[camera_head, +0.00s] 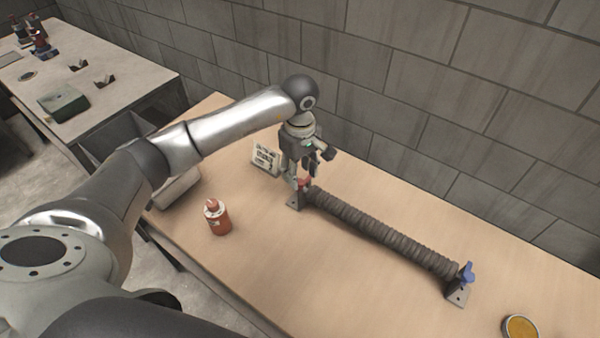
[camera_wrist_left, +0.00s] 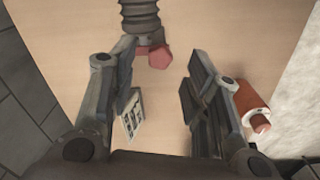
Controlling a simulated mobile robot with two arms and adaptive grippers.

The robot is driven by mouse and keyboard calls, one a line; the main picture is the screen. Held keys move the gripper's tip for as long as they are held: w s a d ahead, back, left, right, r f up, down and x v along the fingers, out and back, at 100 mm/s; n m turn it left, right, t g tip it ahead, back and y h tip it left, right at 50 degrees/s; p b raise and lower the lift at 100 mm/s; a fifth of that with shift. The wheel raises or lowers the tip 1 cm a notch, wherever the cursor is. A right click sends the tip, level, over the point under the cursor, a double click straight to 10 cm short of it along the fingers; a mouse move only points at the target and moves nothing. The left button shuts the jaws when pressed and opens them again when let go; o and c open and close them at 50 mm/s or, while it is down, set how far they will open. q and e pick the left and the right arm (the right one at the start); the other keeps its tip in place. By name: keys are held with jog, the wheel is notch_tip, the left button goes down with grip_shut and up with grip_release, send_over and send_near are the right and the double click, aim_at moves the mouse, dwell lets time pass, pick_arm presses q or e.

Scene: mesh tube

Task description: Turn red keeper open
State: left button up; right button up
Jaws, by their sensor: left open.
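The red keeper (camera_head: 304,183) sits on the bracket (camera_head: 296,201) at the far left end of a dark ribbed tube (camera_head: 385,234). In the left wrist view the red keeper (camera_wrist_left: 158,56) shows at the end of the ribbed tube (camera_wrist_left: 140,16), near the left finger. My left gripper (camera_head: 303,179) points down over this end of the tube. In the wrist view the left gripper (camera_wrist_left: 160,90) is open with nothing between its fingers. I cannot tell whether a finger touches the keeper. My right gripper is not in view.
A blue keeper (camera_head: 468,272) stands at the tube's other end. A red bottle (camera_head: 217,219) stands to the left, and a yellow-topped round tin (camera_head: 520,327) lies at front right. A small printed card (camera_head: 265,157) is behind the gripper. A block wall (camera_head: 420,95) borders the table.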

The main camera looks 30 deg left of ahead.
pick_arm(q)
jog(key=shift+f, duration=1.3)
grip_shut()
